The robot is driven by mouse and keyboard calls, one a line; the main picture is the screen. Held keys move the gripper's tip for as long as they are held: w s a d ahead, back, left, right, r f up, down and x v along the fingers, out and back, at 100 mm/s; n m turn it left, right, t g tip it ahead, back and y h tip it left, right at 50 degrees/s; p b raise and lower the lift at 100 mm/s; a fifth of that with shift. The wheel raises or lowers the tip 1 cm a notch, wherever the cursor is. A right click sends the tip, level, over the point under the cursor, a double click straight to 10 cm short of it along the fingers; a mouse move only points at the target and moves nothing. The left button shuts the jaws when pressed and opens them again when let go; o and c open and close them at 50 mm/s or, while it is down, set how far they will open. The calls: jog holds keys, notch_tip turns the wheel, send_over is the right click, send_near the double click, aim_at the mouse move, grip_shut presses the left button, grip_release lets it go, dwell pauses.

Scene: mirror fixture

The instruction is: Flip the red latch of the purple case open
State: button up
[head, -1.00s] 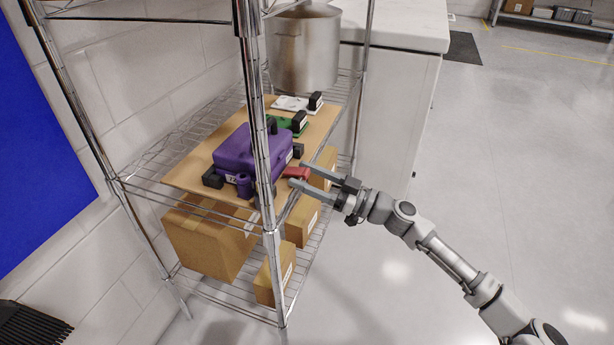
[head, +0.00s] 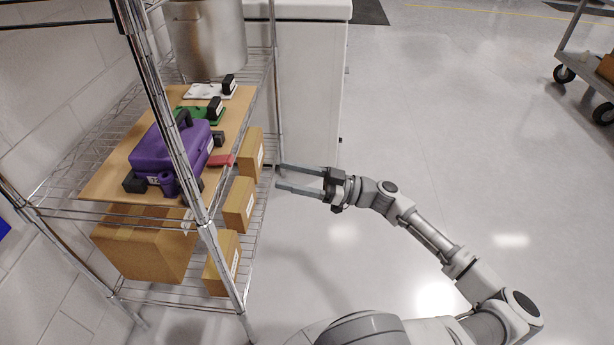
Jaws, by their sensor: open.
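The purple case (head: 166,153) sits on a brown board (head: 108,181) on the wire shelf, partly hidden by the front shelf post. The red latch (head: 221,160) sticks out flat from the right side of the case, toward the shelf's open edge. My gripper (head: 279,177) is open and empty, to the right of the red latch and outside the shelf. Its two fingers point left toward the rack, with a clear gap between them and the latch.
A green plate (head: 200,114) and a white plate (head: 207,91) with black blocks lie behind the case. A metal pot (head: 205,40) is above them. The shelf post (head: 172,125) stands in front. Cardboard boxes (head: 146,245) fill the lower shelf.

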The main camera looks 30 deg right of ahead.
jog(key=v, duration=0.4)
jog(key=shift+a, duration=0.1)
dwell(0.4)
